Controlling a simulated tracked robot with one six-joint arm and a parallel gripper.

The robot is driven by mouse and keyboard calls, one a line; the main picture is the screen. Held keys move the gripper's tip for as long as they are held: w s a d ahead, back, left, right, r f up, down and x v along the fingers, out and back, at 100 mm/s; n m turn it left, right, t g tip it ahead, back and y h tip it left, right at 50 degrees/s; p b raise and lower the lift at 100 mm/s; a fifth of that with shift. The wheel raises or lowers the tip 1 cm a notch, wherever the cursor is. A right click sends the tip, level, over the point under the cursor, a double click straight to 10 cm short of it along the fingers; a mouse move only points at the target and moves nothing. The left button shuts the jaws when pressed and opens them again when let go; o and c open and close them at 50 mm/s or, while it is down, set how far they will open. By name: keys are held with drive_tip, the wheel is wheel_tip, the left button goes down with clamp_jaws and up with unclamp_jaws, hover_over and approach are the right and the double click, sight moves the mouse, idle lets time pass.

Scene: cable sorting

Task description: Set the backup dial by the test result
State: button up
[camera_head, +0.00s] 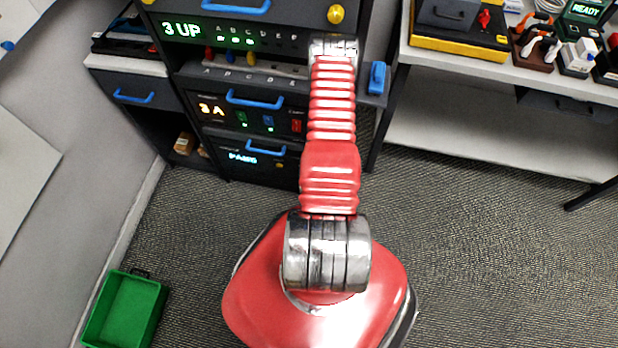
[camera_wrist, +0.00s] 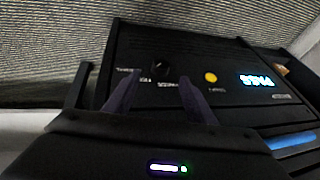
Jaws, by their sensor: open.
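In the wrist view, a dark panel appears upside down, with a small black dial (camera_wrist: 158,68) among small white labels. Its pointer is too small to read surely. A yellow button (camera_wrist: 211,77) and a lit display (camera_wrist: 256,80) that appears to read PASS sit beside it. My gripper (camera_wrist: 160,80) is open, its two dark fingers on either side of the dial in the picture. I cannot tell if they touch it. In the head view, the lit result display (camera_head: 243,157) is low on the rack; my red arm hides the gripper and dial.
The rack also shows a "3 UP" display (camera_head: 181,30), a "3 A" display (camera_head: 211,109) and blue handles (camera_head: 255,99). A workbench (camera_head: 500,70) with tools and a READY display (camera_head: 586,9) stands at right. A green bin (camera_head: 97,345) is on the floor at left. Carpet at right is clear.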

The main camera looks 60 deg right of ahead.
drive_tip(key=x, duration=0.9)
drive_tip(key=shift+f, duration=0.35)
drive_tip(key=shift+w+d, duration=0.1)
drive_tip(key=shift+w, duration=0.05)
drive_tip(key=shift+c, duration=0.5)
drive_tip(key=c, duration=0.9)
drive_tip(key=shift+a, duration=0.25)
drive_tip(key=shift+c, duration=0.2)
drive_tip(key=shift+d, duration=0.25)
